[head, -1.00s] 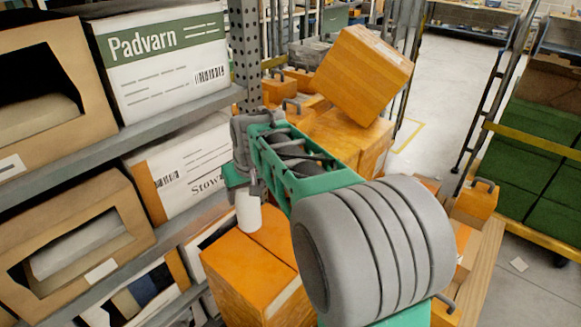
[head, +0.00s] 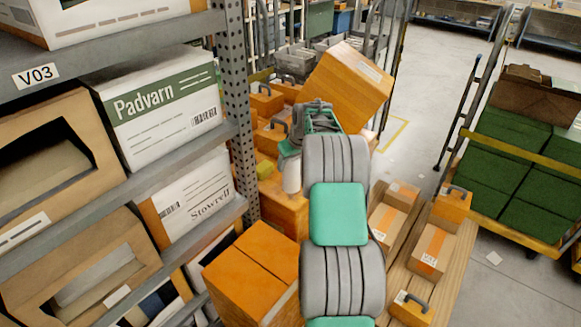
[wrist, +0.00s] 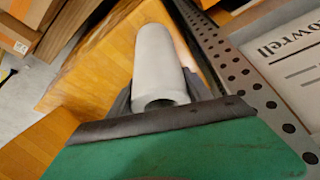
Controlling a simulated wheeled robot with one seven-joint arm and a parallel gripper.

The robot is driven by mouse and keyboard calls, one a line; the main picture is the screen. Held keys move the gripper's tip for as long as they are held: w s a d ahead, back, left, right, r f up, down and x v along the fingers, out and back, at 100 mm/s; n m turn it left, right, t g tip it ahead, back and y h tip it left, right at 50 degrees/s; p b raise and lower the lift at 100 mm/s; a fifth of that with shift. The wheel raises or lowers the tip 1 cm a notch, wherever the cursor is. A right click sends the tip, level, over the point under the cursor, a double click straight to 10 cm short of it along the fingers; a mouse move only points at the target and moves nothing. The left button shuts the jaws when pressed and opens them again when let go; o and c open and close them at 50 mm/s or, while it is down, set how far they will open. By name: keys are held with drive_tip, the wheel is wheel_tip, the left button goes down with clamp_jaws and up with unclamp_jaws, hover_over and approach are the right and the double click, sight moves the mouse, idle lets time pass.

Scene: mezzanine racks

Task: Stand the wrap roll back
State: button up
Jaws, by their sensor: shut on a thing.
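The wrap roll (head: 292,177) is a small pale grey-white cylinder, roughly upright in the head view, just right of the perforated rack post. My gripper (head: 291,152) is shut on its upper part, with the roll hanging below the jaws. In the wrist view the roll (wrist: 160,60) lies between the two dark fingers (wrist: 163,95), its hollow near end showing. An orange-brown box (head: 283,212) is below or behind the roll. I cannot tell whether the roll touches it. My arm hides part of that area.
The rack post (head: 236,110) and shelves with a Padvarn box (head: 160,100) stand close on the left. A tilted large carton (head: 347,85) leans behind my gripper. A closed orange box (head: 255,270) is in front. A wooden pallet (head: 440,265) with small boxes lies right; open floor (head: 430,100) lies beyond.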

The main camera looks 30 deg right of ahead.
drive_tip(key=shift+w+d+f, duration=0.5)
drive_tip(key=shift+w+f, duration=0.35)
wheel_tip(320, 180, down, 3)
drive_tip(key=shift+w+f+p, duration=0.1)
drive_tip(key=shift+w+p, duration=0.05)
drive_tip(key=shift+p, duration=0.95)
drive_tip(key=shift+f+b, duration=0.4)
drive_tip(key=shift+f, duration=0.05)
drive_tip(key=o, duration=1.6)
drive_tip(key=shift+r, duration=0.1)
